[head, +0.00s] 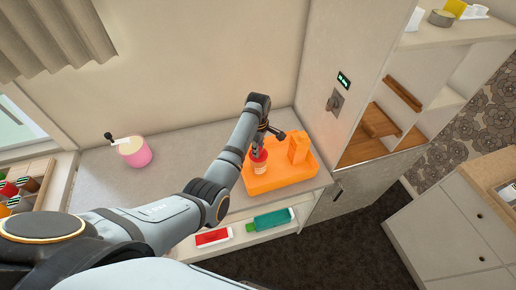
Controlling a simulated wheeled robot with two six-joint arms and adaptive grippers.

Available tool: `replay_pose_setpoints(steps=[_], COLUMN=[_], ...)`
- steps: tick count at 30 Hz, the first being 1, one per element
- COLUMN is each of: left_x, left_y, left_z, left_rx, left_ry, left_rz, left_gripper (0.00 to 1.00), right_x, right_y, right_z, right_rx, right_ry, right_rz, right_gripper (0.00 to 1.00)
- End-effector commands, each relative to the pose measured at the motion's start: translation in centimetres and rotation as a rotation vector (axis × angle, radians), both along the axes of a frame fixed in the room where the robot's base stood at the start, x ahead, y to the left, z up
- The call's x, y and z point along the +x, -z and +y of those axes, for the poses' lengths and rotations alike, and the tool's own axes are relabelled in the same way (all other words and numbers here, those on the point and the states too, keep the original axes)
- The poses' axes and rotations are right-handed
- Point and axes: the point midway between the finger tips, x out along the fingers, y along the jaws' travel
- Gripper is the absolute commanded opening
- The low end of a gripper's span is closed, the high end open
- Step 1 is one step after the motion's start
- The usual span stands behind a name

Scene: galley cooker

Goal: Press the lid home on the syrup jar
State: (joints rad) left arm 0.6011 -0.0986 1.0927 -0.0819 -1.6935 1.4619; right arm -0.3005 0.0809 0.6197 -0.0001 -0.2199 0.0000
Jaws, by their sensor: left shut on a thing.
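The syrup jar (263,169) is a small pale jar with a reddish band, standing in an orange tray (262,187) on the counter. The red lid (258,157) is at the jar's mouth. I cannot tell whether it is fully seated or tilted. My left gripper (257,149) points down from above and is shut on the red lid. Its fingers hide part of the lid's top. My right gripper is not in view.
An orange block-like holder (298,148) stands in the tray, right of the jar. A pink pot (135,152) is at the counter's left. Red (213,237) and teal (270,219) packages lie on a lower shelf. The counter's middle is partly clear. A tall cabinet (345,90) rises at the right.

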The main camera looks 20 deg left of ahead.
Motion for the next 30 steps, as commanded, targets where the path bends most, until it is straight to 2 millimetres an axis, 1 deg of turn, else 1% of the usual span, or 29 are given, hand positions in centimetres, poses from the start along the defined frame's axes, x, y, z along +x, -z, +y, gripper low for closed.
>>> replay_pose_setpoints(steps=[11, 12, 17, 18, 24, 29, 30], left_x=[-0.02, -0.02, -0.02, -0.02, -0.02, -0.02, -0.03], left_y=[0.05, 0.05, 0.05, 0.05, 0.05, 0.06, 0.06], left_z=[-0.02, -0.02, -0.02, -0.03, -0.03, -0.03, -0.02], left_rx=[0.0, 0.0, 0.0, 0.0, 0.0, 0.0, 0.0], left_ry=[0.0, 0.0, 0.0, 0.0, 0.0, 0.0, 0.0], left_rz=[0.0, 0.0, 0.0, 0.0, 0.0, 0.0, 0.0], left_gripper=[0.01, 0.26, 0.47, 0.49, 0.49, 0.71, 0.72], right_x=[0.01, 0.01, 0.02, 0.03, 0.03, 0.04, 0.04], right_y=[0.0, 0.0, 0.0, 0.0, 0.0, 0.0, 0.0], right_z=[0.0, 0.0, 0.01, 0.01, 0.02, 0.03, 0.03], right_rx=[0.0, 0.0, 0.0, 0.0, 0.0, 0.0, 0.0], right_ry=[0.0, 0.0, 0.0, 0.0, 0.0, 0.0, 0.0], right_rz=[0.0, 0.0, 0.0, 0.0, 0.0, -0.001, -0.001], right_gripper=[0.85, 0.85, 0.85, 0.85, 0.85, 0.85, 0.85])
